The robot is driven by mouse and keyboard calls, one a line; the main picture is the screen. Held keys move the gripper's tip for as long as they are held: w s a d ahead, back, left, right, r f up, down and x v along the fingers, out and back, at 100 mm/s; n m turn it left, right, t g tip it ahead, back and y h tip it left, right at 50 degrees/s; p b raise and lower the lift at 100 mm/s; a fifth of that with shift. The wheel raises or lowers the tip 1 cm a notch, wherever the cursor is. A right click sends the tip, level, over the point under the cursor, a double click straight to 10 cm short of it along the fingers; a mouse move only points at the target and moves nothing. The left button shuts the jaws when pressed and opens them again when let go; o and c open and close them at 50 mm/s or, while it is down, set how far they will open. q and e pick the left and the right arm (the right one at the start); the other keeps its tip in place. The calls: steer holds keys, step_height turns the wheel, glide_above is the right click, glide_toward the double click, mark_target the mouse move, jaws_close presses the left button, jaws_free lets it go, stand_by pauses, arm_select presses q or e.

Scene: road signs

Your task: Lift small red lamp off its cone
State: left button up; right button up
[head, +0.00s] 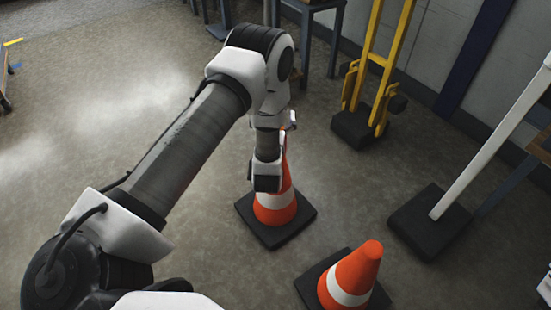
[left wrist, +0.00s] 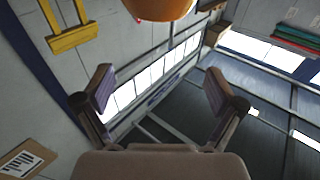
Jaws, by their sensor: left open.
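An orange cone (head: 275,208) with a white band stands upright on a dark square base, its upper part largely hidden behind my left wrist. I cannot make out a small red lamp in the head view. In the left wrist view, a rounded orange thing (left wrist: 160,8) is cut off by the top edge; I cannot tell whether it is a lamp or part of a cone. My left gripper (left wrist: 158,88) is open with nothing between its fingers. In the head view its fingers are mostly hidden by the wrist. My right gripper does not show.
A second orange cone (head: 350,280) stands at the front right. A white post on a dark base (head: 430,222) stands to the right. A yellow frame (head: 378,65) stands behind. The floor (head: 120,90) to the left is clear.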

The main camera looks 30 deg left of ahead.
arm_select(q)
steer(key=s+f+m+h+b, duration=0.1)
steer(key=s+f+h+b, duration=0.15)
steer(key=f+b, duration=0.7)
steer(key=w+f, duration=0.1)
steer(key=w, duration=0.1)
steer(key=w+a+f, duration=0.1)
steer(key=w, duration=0.1)
steer(key=w+f+b, duration=0.1)
steer(key=w, duration=0.1)
steer(key=shift+w+a, duration=0.3)
steer(key=shift+a, duration=0.05)
steer(key=shift+w+r, duration=0.15)
steer(key=c, duration=1.3)
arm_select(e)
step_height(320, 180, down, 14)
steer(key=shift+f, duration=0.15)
